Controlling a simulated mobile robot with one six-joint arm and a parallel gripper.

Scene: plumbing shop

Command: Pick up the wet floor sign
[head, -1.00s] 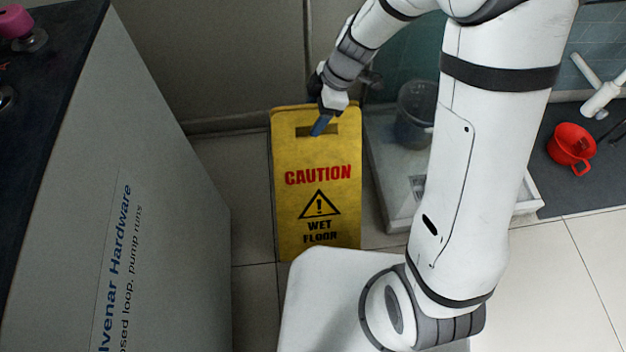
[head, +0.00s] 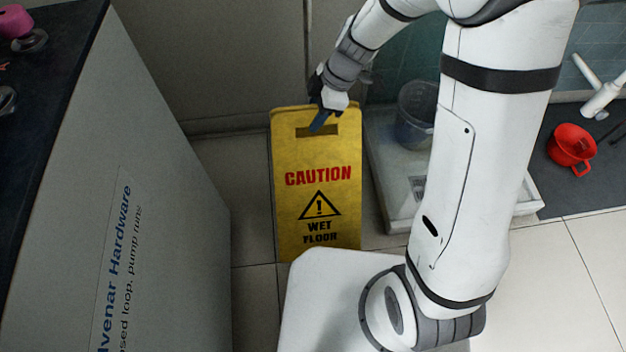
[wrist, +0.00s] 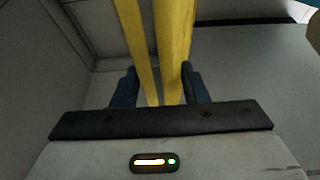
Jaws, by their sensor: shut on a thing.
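The yellow wet floor sign (head: 288,215) stands upright on the tiled floor in the middle of the head view. It has red CAUTION lettering, a black warning triangle and a slot near its top edge. My gripper (head: 321,118) is at that top edge, with a blue finger in front of the slot. In the wrist view the sign (wrist: 172,50) shows as two yellow panels between the blue fingers of my gripper (wrist: 160,90). The gripper is shut on the sign's top. The sign's lower end is partly hidden by my base in the head view.
A grey counter (head: 150,200) with a dark top stands close on the left. A pale shallow basin (head: 390,190) with a dark bucket (head: 414,115) is just right of the sign. A red cup (head: 570,146) is at the far right. A wall stands behind the sign.

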